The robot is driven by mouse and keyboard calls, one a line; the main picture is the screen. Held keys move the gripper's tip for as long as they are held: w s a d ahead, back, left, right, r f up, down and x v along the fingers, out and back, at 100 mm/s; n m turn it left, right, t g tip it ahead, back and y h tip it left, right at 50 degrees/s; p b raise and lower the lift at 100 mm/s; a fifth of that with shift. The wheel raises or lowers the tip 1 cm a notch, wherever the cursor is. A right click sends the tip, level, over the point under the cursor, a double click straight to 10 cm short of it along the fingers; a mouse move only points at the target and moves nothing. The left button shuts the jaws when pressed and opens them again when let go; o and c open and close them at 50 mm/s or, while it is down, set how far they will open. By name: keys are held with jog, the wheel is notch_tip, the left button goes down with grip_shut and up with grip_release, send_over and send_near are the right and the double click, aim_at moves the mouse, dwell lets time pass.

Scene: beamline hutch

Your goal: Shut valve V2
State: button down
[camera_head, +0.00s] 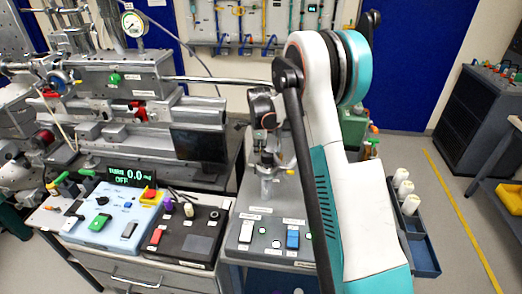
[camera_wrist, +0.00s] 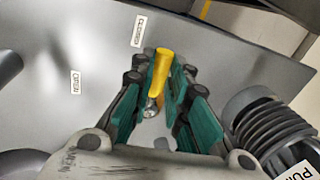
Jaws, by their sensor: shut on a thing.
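A yellow valve lever (camera_wrist: 161,72) on a small metal stem stands against a grey panel (camera_wrist: 215,60) in the wrist view. My gripper (camera_wrist: 162,80) has its teal pads on either side of the lever and is shut on it. The lever points up the picture, close to the label "CLOSED" (camera_wrist: 138,30) and away from the label "OPEN" (camera_wrist: 75,83). No V2 mark is readable. In the head view my arm and wrist hide the lever, above the grey control box (camera_head: 245,232).
A black ribbed bellows (camera_wrist: 265,125) is close to the right of my gripper in the wrist view. In the head view, a blue-white control box (camera_head: 100,222) and a black box (camera_head: 185,232) stand left of my arm. A tray with white rolls (camera_head: 412,225) is at the right.

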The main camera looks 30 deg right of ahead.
jog(key=shift+w+m, duration=0.25)
jog(key=shift+m, duration=0.15)
jog(key=shift+d, duration=0.1)
jog(key=c, duration=1.6)
grip_release()
jog(key=shift+o, duration=0.2)
notch_tip(320, 180, up, 12)
jog(key=s+a, duration=0.1)
jog(key=s, duration=0.1)
jog(key=shift+a, duration=0.15)
jog(key=shift+f, duration=0.1)
